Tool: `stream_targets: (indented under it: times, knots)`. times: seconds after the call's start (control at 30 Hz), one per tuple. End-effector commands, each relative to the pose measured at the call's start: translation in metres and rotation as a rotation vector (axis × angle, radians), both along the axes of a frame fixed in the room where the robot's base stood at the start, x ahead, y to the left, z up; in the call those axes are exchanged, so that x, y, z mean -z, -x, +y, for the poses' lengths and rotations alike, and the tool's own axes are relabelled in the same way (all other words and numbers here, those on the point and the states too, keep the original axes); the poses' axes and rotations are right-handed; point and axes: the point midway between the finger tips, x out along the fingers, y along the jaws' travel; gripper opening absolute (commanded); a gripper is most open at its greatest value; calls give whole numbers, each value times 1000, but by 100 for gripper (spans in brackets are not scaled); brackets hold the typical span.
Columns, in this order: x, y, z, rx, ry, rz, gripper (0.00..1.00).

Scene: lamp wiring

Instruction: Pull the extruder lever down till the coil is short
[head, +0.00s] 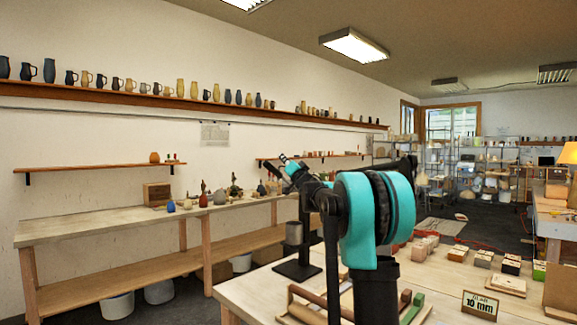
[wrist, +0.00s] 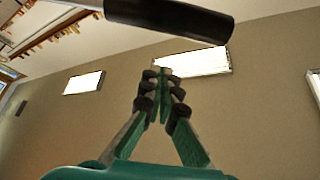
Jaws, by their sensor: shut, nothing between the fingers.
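In the wrist view a thick black cylindrical grip (wrist: 170,17), which looks like the extruder lever's handle, crosses the top of the picture, with a thin pale rod at its left end. My gripper (wrist: 160,74) is shut and empty. Its teal and grey fingers with dark pads meet just below the grip in the picture, and a gap shows between them. In the head view a black stand (head: 297,269), probably the extruder's, is on the worktable, partly behind my teal and black arm. I cannot make out the coil.
The worktable (head: 245,292) holds a wooden frame, small green and red blocks, a "10 mm" sign (head: 481,305) and several small boxes at the right. A long bench (head: 90,224) with pots and shelves of jugs line the left wall.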

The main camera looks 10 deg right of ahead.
Motion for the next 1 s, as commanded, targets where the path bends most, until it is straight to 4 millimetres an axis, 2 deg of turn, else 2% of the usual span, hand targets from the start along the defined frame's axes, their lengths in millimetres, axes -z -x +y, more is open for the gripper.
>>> stream_targets:
  times: [0.1, 0.23, 0.77, 1.0]
  knots:
    - [17, 6, 11, -1, -1, 0, 0]
    - [28, 8, 18, -1, 0, 1, 0]
    - [34, 9, 21, 1, 3, -2, 0]
    - [48, 10, 22, 1, 55, -39, 0]
